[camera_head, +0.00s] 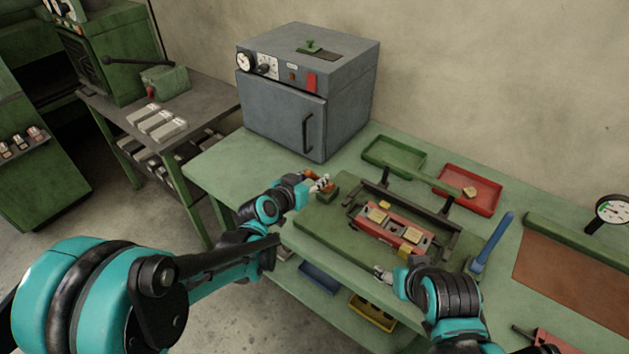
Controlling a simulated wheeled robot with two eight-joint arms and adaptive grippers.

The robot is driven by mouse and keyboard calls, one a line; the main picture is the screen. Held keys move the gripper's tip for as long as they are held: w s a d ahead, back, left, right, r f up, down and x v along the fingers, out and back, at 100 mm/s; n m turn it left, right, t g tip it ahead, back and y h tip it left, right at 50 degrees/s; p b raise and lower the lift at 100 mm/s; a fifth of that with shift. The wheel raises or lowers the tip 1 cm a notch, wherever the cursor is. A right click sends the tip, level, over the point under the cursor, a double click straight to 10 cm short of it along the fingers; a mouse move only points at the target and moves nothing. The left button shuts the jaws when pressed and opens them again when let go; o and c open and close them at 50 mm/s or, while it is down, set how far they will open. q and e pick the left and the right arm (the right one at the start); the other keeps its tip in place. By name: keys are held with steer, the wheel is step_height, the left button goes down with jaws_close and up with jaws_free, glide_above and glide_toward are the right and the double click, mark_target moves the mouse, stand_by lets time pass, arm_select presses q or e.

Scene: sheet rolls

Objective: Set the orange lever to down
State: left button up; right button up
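A small orange part (309,174), which looks like the orange lever, shows just behind my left gripper's fingers, beside a small dark green block (328,196) on the bench. The gripper partly hides it, so I cannot tell whether it is up or down. My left gripper (320,184) is at the orange part; whether it touches it is unclear. Its fingers are too small to tell open from shut. My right gripper (382,273) is low, by the front edge of the green plate (325,225), away from the orange part. Its finger opening is unclear.
A grey oven (285,115) stands behind my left gripper. A red fixture (393,231) with yellowish blocks and a dark frame sits on the plate. A blue-handled lever (492,243) stands to the right. Green (394,155) and red (466,187) trays lie behind.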

arm_select(q)
steer(key=shift+w+d, duration=0.1)
steer(key=shift+w, duration=0.1)
jaws_close()
